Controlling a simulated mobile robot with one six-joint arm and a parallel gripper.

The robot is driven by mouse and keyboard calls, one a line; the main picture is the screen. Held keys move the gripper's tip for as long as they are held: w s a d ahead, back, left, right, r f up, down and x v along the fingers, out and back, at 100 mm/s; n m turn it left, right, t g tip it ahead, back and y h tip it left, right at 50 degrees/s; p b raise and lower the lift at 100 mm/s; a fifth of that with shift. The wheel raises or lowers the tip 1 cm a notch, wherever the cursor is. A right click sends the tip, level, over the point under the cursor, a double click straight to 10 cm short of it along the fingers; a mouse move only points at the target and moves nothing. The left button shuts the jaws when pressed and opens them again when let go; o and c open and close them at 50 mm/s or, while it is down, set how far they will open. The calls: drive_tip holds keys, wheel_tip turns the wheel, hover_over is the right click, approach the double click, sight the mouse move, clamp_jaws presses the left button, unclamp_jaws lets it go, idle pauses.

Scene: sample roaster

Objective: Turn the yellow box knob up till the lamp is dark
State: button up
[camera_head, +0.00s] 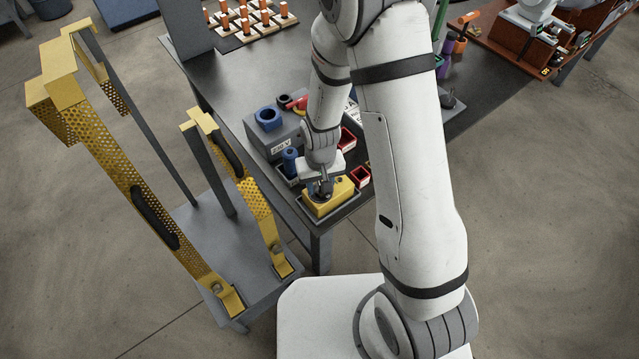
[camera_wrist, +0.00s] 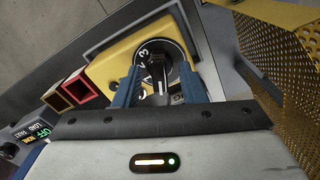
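The yellow box (camera_head: 343,192) sits in a grey tray near the table's front corner. In the wrist view, the yellow box (camera_wrist: 108,66) carries a round black dial with white numbers and a dark knob (camera_wrist: 158,72). My gripper (camera_head: 320,187) is over the box, pointing down. In the wrist view, the blue fingers of my gripper (camera_wrist: 159,78) stand apart, one on each side of the knob, with gaps showing between them and it. Part of the dial is hidden by the gripper. I cannot make out the lamp on the box.
Red-rimmed bins (camera_head: 361,176) stand right of the box. A grey unit (camera_head: 275,140) with a blue ring on top stands behind. A yellow perforated frame (camera_head: 140,180) rises close to the left. A display (camera_wrist: 38,132) with green and amber text shows at lower left.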

drive_tip(key=shift+f, duration=0.15)
clamp_jaws()
drive_tip(key=shift+a, duration=0.1)
idle(0.5)
drive_tip(key=shift+m+b, duration=0.35)
drive_tip(key=shift+m, duration=0.25)
drive_tip(key=m+b, duration=0.1)
drive_tip(key=m, duration=0.2)
drive_tip(key=shift+m+b, duration=0.95)
drive_tip(key=shift+m, duration=1.35)
